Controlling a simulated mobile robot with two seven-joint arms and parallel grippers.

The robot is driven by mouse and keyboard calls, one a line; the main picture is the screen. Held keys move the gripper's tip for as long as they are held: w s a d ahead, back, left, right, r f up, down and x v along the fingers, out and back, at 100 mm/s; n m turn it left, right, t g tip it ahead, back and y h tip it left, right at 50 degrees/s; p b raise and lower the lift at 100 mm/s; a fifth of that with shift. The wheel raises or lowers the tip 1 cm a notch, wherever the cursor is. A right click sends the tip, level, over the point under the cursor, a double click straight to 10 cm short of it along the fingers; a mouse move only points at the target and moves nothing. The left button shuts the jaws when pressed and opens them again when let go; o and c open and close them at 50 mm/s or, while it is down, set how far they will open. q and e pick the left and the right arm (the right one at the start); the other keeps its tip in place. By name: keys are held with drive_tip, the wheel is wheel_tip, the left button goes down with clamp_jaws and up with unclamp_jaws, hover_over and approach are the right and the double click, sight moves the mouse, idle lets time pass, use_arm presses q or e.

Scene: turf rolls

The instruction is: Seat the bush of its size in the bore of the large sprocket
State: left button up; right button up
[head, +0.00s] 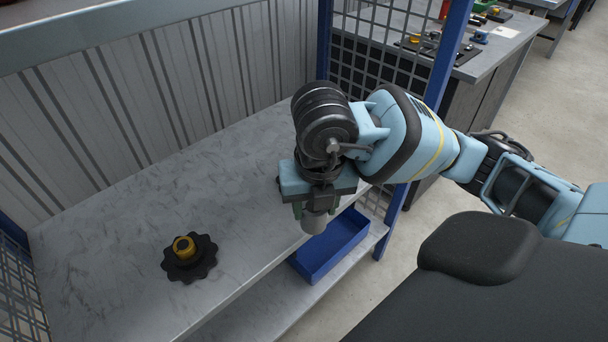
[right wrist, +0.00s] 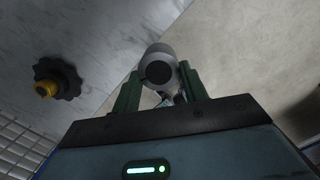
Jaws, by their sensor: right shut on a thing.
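A black toothed sprocket (head: 204,262) lies flat on the grey bench top at the lower left, with a yellow ring-shaped piece (head: 184,247) standing at its middle. I cannot tell whether this piece is part of it or seated in its bore. Both also show at the left in the right wrist view. My right gripper (head: 314,209) is shut on a grey cylindrical bush (head: 314,222), held at the bench's front edge, right of the sprocket and apart from it. In the right wrist view the bush (right wrist: 158,56) sits between the green fingers, its dark round end showing. My left gripper is out of view.
The bench top (head: 120,225) is clear around the sprocket. A corrugated panel stands behind it. A blue bin (head: 330,245) sits on the lower shelf below the gripper. A blue post (head: 440,60) and wire mesh stand at the right end, beside my right arm.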

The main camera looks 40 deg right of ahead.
drive_tip(key=shift+w+d+f+b, duration=0.2)
drive_tip(key=shift+w+d+f, duration=0.5)
drive_tip(key=shift+w+d, duration=1.15)
drive_tip(key=shift+w+d+f+b, duration=0.2)
drive_tip(key=shift+w+d+f, duration=0.75)
drive_tip(key=shift+w, duration=1.65)
drive_tip(key=shift+w+d+f+b, duration=0.2)
drive_tip(key=shift+w+d+f, duration=0.3)
drive_tip(key=shift+w+d, duration=1.4)
drive_tip(key=shift+w+a+f, duration=0.3)
drive_tip(key=shift+w+f, duration=0.05)
drive_tip(key=o, duration=1.1)
drive_tip(key=shift+f, duration=0.15)
